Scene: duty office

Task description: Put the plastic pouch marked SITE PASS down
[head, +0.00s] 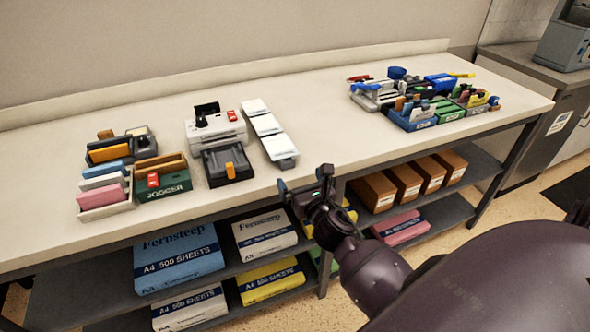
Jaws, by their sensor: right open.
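My right gripper (304,181) is open at the front edge of the long cream counter (330,140), with its two fingers apart. I see nothing held between them. I cannot make out a plastic pouch marked SITE PASS anywhere in the head view. A narrow grey holder with white cards (265,125) lies on the counter, up and left of the gripper; no marking on the cards is readable. My left gripper is not in view.
A white and black device (215,127) and a green JOGGER box (163,182) stand left. Coloured bins (412,122) with small items stand right. The counter between the card holder and the bins is clear. Paper packs (178,262) and brown boxes (405,181) fill shelves below.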

